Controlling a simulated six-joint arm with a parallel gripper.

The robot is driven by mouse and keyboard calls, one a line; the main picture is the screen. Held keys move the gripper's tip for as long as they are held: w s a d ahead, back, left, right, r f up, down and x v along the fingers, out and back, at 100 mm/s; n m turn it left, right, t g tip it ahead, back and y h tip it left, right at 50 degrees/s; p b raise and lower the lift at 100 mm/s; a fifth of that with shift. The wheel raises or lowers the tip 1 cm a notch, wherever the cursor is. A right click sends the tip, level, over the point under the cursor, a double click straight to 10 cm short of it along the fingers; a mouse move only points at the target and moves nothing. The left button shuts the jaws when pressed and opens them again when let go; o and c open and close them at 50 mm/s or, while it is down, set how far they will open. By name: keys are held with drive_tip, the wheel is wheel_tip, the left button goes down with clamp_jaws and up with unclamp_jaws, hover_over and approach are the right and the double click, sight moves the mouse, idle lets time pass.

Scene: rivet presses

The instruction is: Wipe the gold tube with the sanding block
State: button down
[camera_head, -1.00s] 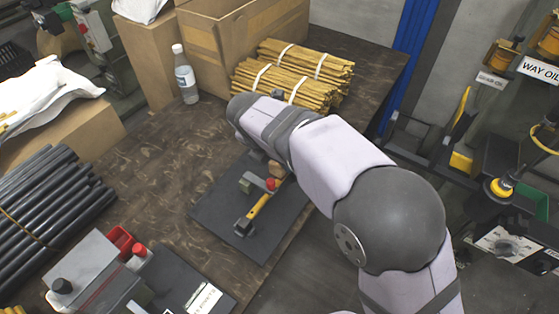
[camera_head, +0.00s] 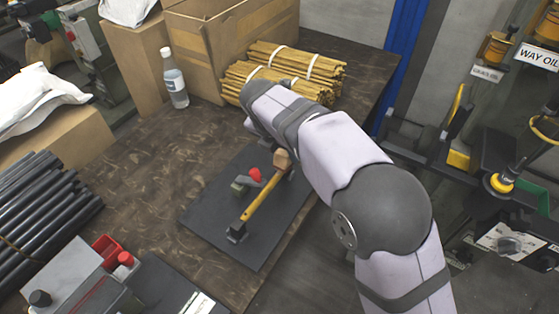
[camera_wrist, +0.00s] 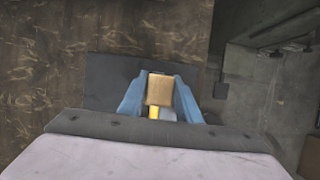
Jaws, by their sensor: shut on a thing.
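The gold tube (camera_head: 258,201) lies slantwise over the dark mat, its near end at a small dark holder (camera_head: 237,232). The tan sanding block (camera_head: 282,159) is at the tube's far end in the head view. In the wrist view the sanding block (camera_wrist: 159,90) sits between the blue fingers of my gripper (camera_wrist: 160,84), which is shut on it. A short piece of the gold tube (camera_wrist: 154,113) shows below the block there. In the head view my arm hides the gripper's fingers. I cannot tell whether block and tube touch.
A red knob (camera_head: 255,174) and a small green block (camera_head: 239,188) stand beside the tube on the dark mat (camera_head: 215,215). Bundled gold rods (camera_head: 290,70), a bottle (camera_head: 174,78) and a cardboard box (camera_head: 225,45) are behind. Dark tubes (camera_head: 45,210) lie at left.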

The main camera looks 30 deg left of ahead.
drive_tip(key=s, duration=0.2)
drive_tip(key=s+f, duration=0.1)
drive_tip(key=s, duration=0.2)
drive_tip(key=shift+a+f, duration=0.1)
drive_tip(key=shift+f, duration=0.05)
drive_tip(key=shift+s, duration=0.35)
drive_tip(key=shift+s+r, duration=0.2)
drive_tip(key=shift+s, duration=0.05)
wheel_tip(320, 180, up, 8)
drive_tip(key=p, duration=0.9)
drive_tip(key=shift+f, duration=0.15)
drive_tip(key=shift+w, duration=0.1)
